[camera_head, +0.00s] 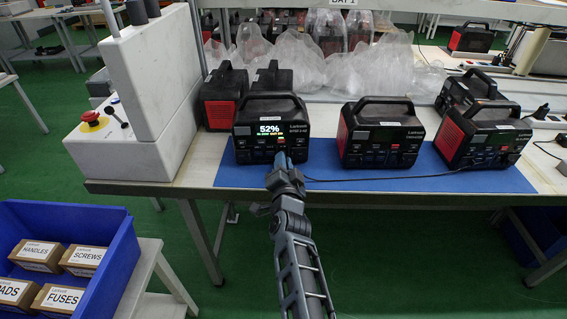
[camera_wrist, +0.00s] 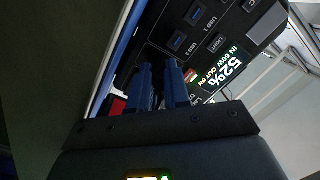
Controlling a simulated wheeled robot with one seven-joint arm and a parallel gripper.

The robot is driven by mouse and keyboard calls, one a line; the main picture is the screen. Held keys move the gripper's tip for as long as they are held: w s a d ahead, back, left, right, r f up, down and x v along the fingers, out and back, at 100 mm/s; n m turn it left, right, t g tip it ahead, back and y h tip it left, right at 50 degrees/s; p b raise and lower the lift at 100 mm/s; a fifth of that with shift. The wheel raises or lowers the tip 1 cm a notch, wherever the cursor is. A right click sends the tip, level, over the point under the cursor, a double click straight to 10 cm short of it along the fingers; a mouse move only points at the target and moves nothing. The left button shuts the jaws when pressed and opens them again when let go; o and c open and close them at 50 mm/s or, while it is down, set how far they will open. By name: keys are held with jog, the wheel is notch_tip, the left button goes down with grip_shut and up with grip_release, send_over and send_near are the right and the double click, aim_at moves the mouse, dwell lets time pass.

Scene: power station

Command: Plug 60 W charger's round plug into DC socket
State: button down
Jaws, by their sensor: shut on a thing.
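The power station with the lit screen (camera_head: 270,129) stands upright at the left of the blue mat. Its screen reads 52% and, in the wrist view, a line that looks like "IN 60W". Its tilted front panel (camera_wrist: 215,42) shows USB ports there. My gripper (camera_head: 283,160) reaches up to the lower front of this station. In the wrist view its two blue fingers (camera_wrist: 160,75) are close together, their tips at the panel. The plug and the DC socket are hidden by the fingers. A thin black charger cable (camera_head: 400,178) runs from the gripper rightward across the mat.
Two more power stations (camera_head: 380,135) (camera_head: 483,138) stand right of the lit one, others behind. Clear plastic bags (camera_head: 300,65) lie at the back. A white machine with a red button (camera_head: 92,118) stands left. A blue crate of boxes (camera_head: 120,262) is at lower left.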

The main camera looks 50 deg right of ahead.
jog(key=c, duration=1.1)
grip_release()
jog(key=shift+d+r, duration=0.2)
jog(key=shift+r, duration=0.15)
jog(key=shift+o, duration=0.4)
jog(key=shift+s+d+f, duration=0.1)
jog(key=shift+s+f, duration=0.1)
jog(key=v, duration=0.8)
jog(key=shift+w+a, duration=0.3)
jog(key=shift+w, duration=0.05)
jog(key=shift+a+b, duration=0.1)
jog(key=shift+b, duration=0.2)
